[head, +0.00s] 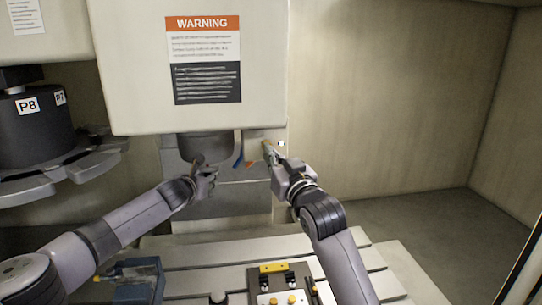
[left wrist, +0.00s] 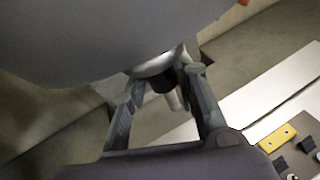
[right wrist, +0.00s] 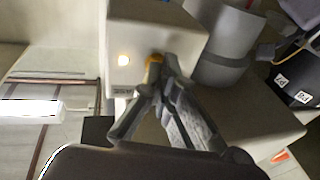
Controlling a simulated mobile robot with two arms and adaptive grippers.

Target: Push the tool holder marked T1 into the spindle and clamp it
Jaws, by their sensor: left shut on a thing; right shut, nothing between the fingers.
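The grey spindle (head: 207,147) hangs below the machine's white head cover; it fills the top of the left wrist view (left wrist: 90,35). My left gripper (head: 203,170) is directly below it, shut around a dark tool holder (left wrist: 160,84) with a grey shank pointing down. The holder's upper part is hidden at the spindle's underside; how far it sits inside I cannot tell. No T1 mark shows. My right gripper (right wrist: 158,88) is shut and empty, its tips at a yellow button (right wrist: 154,68) on a pale control box (right wrist: 150,30). Whether they touch it I cannot tell.
A tool carousel (head: 38,135) with P8 and P7 labels stands at the left. Below are the slotted machine table (head: 205,250), a blue vise (head: 138,280) and a fixture with a yellow block (head: 272,267). The right side of the enclosure is clear.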

